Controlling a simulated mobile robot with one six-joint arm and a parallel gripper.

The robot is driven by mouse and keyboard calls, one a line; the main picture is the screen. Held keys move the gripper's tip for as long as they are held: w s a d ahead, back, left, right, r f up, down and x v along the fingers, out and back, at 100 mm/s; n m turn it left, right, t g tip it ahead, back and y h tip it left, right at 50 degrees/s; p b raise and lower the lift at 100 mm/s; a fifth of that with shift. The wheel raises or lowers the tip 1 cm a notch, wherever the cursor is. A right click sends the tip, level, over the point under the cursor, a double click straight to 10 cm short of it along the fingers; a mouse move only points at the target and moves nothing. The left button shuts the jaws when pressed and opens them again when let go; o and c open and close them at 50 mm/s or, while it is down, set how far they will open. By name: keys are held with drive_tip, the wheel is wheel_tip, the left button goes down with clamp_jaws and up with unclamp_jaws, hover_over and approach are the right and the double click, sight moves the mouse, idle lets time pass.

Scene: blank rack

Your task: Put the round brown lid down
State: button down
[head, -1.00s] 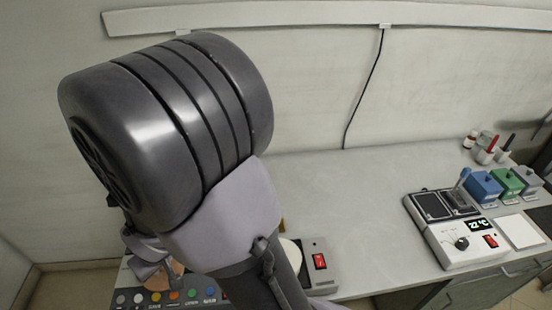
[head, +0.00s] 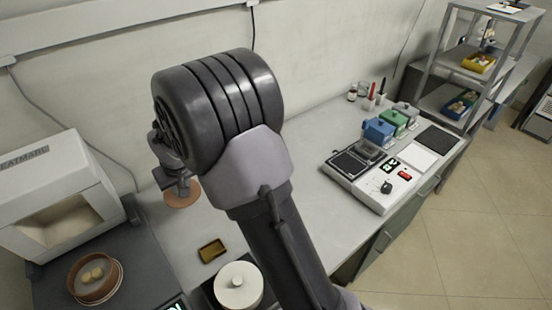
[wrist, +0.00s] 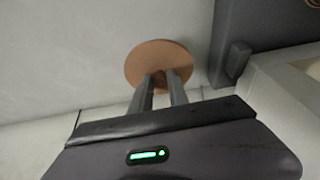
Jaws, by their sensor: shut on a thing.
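The round brown lid (head: 183,197) is over the grey counter (head: 205,222), between the white box and my arm. My gripper (head: 181,184) is shut on the lid's knob from above. In the wrist view, the two fingers (wrist: 159,82) meet at the middle of the lid (wrist: 160,52), which lies flat to the counter behind it. I cannot tell if the lid touches the counter or is a little above it.
A white box with an open front (head: 62,190) stands at the left. A brown round pot (head: 116,284) with yellowish pieces inside is before it. A small golden-brown tray (head: 212,251) and a white round lid (head: 240,290) are nearer. A white instrument (head: 375,196) stands to the right.

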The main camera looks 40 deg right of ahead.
wheel_tip(320, 180, down, 10)
drive_tip(key=b, duration=0.4)
drive_tip(key=shift+f, duration=0.1)
drive_tip(key=c, duration=1.3)
unclamp_jaws()
